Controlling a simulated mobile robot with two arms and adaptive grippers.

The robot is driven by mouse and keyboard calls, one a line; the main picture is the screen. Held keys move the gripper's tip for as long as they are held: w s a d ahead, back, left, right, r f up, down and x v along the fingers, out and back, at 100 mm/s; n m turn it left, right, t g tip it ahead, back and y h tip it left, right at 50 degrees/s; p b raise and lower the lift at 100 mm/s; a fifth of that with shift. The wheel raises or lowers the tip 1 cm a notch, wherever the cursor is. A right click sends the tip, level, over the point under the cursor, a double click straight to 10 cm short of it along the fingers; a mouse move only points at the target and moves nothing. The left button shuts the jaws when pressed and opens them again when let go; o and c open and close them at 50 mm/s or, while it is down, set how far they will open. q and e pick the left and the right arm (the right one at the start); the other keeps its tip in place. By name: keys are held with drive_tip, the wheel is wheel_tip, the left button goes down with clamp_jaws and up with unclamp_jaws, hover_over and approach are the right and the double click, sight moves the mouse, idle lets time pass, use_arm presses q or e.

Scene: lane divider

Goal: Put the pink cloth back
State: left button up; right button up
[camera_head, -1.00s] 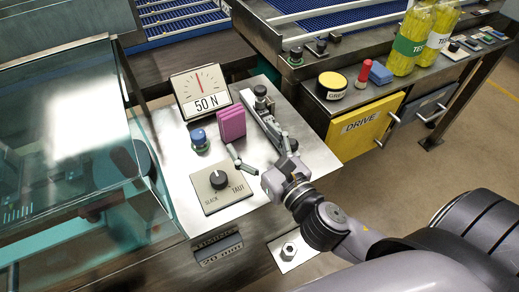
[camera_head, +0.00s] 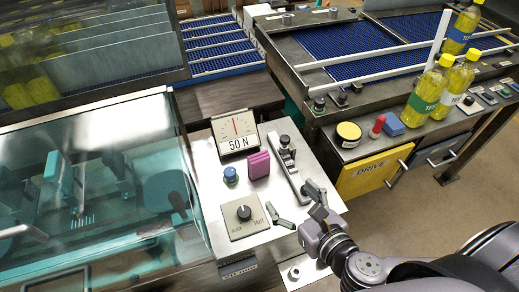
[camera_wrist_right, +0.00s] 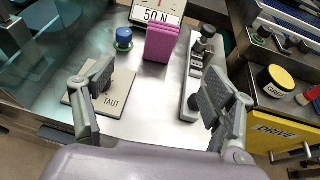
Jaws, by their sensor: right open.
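The pink cloth (camera_head: 258,165) is a folded block standing upright on the steel plate, to the right of a blue knob and just below the 50 N gauge. It also shows in the right wrist view (camera_wrist_right: 161,42), beyond the fingertips and between them in the picture. My right gripper (camera_head: 298,208) is open and empty over the front part of the plate, nearer the camera than the cloth and apart from it. In the right wrist view its two fingers (camera_wrist_right: 155,95) are spread wide. My left gripper is out of view.
A gauge reading 50 N (camera_head: 236,138), a blue knob (camera_head: 230,174) and a SLACK/TAUT dial (camera_head: 244,215) surround the cloth. A metal slide (camera_head: 290,170) is at its right. A blue block (camera_head: 393,124), red piece (camera_head: 377,126) and yellow tin (camera_head: 348,135) stand on the conveyor ledge.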

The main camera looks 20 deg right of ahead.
drive_tip(key=b, duration=0.4)
approach(261, 162)
drive_tip(key=p+x, duration=0.4)
drive_tip(key=x, duration=0.4)
drive_tip(key=shift+w, duration=0.25)
drive_tip(key=shift+w+f, duration=0.35)
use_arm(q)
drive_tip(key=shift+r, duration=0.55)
use_arm(e)
drive_tip(key=shift+c, duration=0.6)
drive_tip(key=c, duration=1.2)
drive_tip(key=shift+r, duration=0.1)
drive_tip(key=shift+c, duration=0.2)
